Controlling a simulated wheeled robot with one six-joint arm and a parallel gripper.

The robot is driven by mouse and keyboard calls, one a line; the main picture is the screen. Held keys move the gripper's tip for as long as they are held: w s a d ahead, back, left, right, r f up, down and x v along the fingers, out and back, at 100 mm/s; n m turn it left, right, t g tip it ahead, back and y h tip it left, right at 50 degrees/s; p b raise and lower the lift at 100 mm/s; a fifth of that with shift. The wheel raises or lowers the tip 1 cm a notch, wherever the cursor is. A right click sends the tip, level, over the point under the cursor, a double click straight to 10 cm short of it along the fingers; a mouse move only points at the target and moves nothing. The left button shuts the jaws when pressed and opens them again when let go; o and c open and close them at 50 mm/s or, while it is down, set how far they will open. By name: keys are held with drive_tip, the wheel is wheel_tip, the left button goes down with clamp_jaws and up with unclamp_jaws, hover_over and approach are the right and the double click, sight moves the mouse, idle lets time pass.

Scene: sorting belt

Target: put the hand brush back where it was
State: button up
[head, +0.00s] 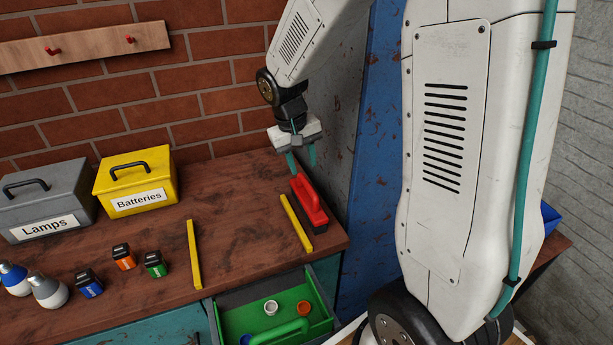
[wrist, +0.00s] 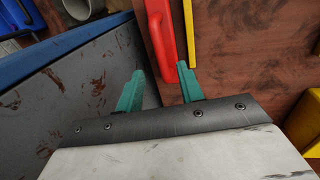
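In the wrist view the red handle of the brush (wrist: 160,35) points down toward my fingers. My gripper (head: 303,167) is open, its teal fingers apart, at the far end of the brush. In the wrist view my gripper (wrist: 160,68) has the handle's end between its fingers, closer to the right one. I cannot tell whether it touches.
A second yellow strip (head: 194,255) lies further left. A yellow Batteries box (head: 136,181) and a grey Lamps box (head: 45,200) stand by the brick wall, with small batteries and bulbs in front. A green open drawer (head: 240,325) is below. A grey-and-blue upright (head: 365,170) borders the right.

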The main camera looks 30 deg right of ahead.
drive_tip(key=s+a+r, duration=0.4)
drive_tip(key=s+r, duration=0.6)
drive_tip(key=s+a+r+n+y, duration=0.1)
drive_tip(key=s+a, duration=0.1)
drive_tip(key=s, duration=0.5)
drive_tip(key=s+a+r+n+t+y, duration=0.1)
drive_tip(key=s+a+r, duration=0.1)
drive_tip(key=s, duration=0.6)
drive_tip(key=shift+a+t, duration=0.25)
drive_tip(key=shift+t, duration=0.05)
